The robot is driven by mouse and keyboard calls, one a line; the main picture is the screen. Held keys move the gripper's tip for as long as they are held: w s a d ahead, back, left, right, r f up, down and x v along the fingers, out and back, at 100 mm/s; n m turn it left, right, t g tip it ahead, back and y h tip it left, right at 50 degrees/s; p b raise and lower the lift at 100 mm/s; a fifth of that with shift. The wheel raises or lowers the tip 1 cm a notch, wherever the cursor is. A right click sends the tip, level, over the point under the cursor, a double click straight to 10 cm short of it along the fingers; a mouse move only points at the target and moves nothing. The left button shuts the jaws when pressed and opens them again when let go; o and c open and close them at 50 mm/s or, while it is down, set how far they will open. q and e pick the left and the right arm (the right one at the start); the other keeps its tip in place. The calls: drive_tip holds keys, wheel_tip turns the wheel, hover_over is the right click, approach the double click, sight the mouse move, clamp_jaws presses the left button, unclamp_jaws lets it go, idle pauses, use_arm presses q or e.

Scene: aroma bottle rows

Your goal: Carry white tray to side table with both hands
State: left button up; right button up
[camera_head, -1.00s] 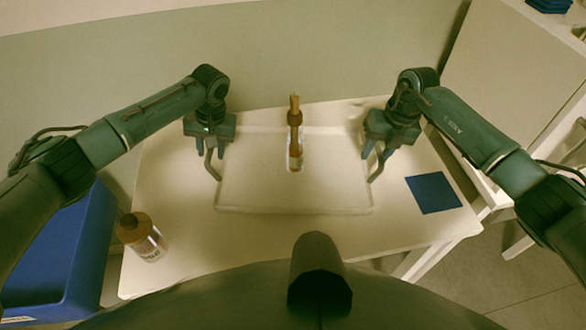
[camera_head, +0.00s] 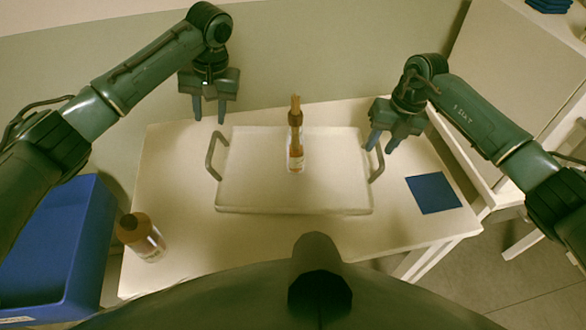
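The white tray (camera_head: 260,188) lies flat on the white table, with a grey handle on its left side and another on its right. An amber bottle with reed sticks (camera_head: 296,145) stands upright on the tray near its far middle. My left gripper (camera_head: 209,116) is open and empty, above and beyond the left handle (camera_head: 213,157), apart from it. My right gripper (camera_head: 381,144) is open, close above the right handle (camera_head: 377,165) and partly overlapping it in view; I cannot tell whether it touches.
A brown-capped bottle (camera_head: 140,236) stands at the table's (camera_head: 240,245) front left. A blue square mat (camera_head: 434,193) lies at its right. A blue bin (camera_head: 55,255) is at the left. A white shelf or table (camera_head: 508,185) stands at the right.

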wheel_tip(320, 180, up, 9)
drive_tip(key=d, duration=0.1)
drive_tip(key=shift+d, duration=0.35)
drive_tip(key=shift+f, duration=0.1)
